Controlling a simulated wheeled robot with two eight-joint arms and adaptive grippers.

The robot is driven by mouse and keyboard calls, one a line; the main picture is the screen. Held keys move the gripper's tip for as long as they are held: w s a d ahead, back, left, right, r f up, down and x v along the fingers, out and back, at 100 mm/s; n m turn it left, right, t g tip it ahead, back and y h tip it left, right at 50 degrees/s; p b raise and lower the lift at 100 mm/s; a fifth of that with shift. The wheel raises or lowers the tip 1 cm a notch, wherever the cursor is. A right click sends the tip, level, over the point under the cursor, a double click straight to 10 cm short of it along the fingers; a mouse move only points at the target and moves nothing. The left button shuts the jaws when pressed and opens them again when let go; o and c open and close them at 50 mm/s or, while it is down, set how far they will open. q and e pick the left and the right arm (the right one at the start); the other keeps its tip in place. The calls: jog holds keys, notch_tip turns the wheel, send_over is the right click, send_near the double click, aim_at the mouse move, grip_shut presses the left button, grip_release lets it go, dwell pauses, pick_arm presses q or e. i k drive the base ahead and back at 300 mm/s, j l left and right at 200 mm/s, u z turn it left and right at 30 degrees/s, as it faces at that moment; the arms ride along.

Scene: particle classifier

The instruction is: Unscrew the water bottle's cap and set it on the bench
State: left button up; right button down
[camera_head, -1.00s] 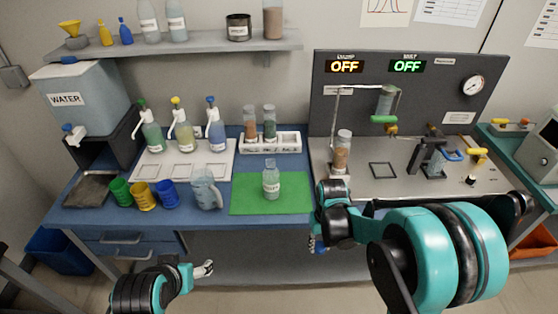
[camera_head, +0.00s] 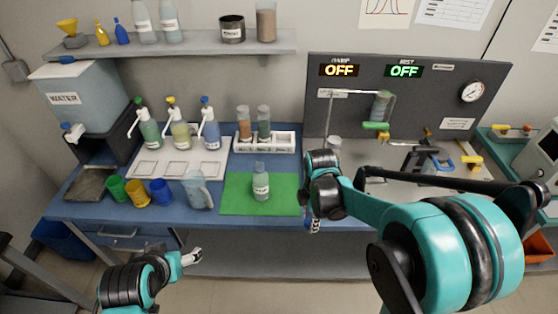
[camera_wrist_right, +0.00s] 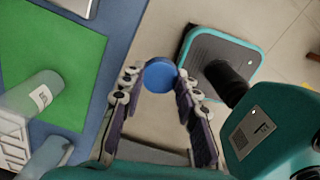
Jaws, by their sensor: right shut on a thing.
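The water bottle (camera_head: 261,184) stands upright and uncapped on the green mat (camera_head: 232,198) on the blue bench. In the right wrist view the bottle (camera_wrist_right: 38,96) is at the left, apart from my right gripper. My right gripper (camera_head: 312,226) is beyond the bench's front edge, right of the mat. In the wrist view my right gripper (camera_wrist_right: 159,80) is shut on a round blue cap (camera_wrist_right: 159,75), with floor showing below. My left gripper (camera_head: 192,257) is low in front of the bench; its finger gap is too small to judge.
A clear jug (camera_head: 197,190) and coloured cups (camera_head: 139,193) stand left of the mat. Spray bottles (camera_head: 180,128) and a white rack (camera_head: 264,142) are behind. My right arm covers part of the metal panel bench (camera_head: 400,165). Bare green mat surrounds the bottle.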

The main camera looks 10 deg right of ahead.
aim_at(260, 177)
jog(key=i, duration=0.9)
